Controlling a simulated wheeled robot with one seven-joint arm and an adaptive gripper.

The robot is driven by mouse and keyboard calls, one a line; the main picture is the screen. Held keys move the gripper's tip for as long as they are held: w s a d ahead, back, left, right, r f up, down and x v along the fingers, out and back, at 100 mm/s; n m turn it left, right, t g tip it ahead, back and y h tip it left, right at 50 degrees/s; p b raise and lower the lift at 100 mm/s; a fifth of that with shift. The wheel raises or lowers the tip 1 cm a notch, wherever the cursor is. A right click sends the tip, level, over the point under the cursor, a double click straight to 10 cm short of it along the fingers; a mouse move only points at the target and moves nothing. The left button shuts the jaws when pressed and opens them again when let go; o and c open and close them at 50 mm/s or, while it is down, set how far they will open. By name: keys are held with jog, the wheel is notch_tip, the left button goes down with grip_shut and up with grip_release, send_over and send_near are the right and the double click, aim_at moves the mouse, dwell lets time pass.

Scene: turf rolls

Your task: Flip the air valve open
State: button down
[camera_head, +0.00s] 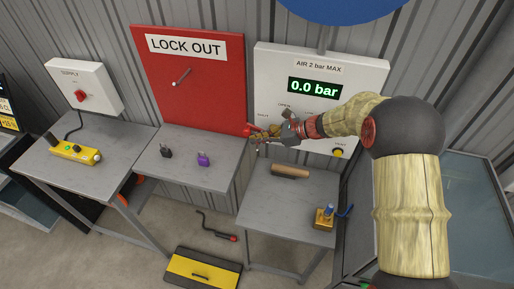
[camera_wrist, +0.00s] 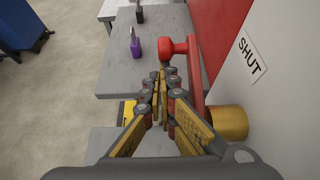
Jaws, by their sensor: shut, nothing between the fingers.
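The air valve's red lever (camera_wrist: 195,80) runs from a brass body (camera_wrist: 228,122) on the white panel and ends in a red knob (camera_wrist: 174,47). In the wrist view a SHUT label (camera_wrist: 250,55) is on the panel beside the lever. In the head view the red lever end (camera_head: 247,129) shows at the panel's left edge, the rest mostly hidden by my gripper (camera_head: 256,139). In the wrist view my gripper (camera_wrist: 161,78) is shut and empty, its fingertips just left of the lever. I cannot tell if they touch it.
The air panel (camera_head: 350,82) reads 0.0 bar. Below it a table (camera_head: 265,205) bears a wooden-handled tool (camera_head: 290,171) and a yellow device with a blue lever (camera_head: 325,216). A red LOCK OUT board (camera_head: 210,100) stands left, above a table with black (camera_head: 166,151) and purple (camera_head: 203,158) padlocks.

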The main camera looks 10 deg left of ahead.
jog(key=y+b, duration=0.1)
jog(key=y, duration=0.1)
jog(key=d+r+y+b, duration=0.1)
jog(key=y, duration=0.1)
jog(key=r+y+b, duration=0.1)
jog(key=shift+d+r+t+y+b, duration=0.15)
jog(key=shift+r+t+y+b, duration=0.15)
jog(key=shift+t+y, duration=0.1)
jog(key=shift+s+d+r+p, duration=0.1)
jog(key=shift+d+r+p, duration=0.2)
jog(key=shift+p, duration=0.1)
jog(key=shift+d+r+p, duration=0.15)
jog(key=shift+d+p, duration=0.2)
jog(key=shift+p, duration=0.1)
jog(key=shift+s, duration=0.1)
dwell(0.3)
jog(key=shift+d, duration=0.1)
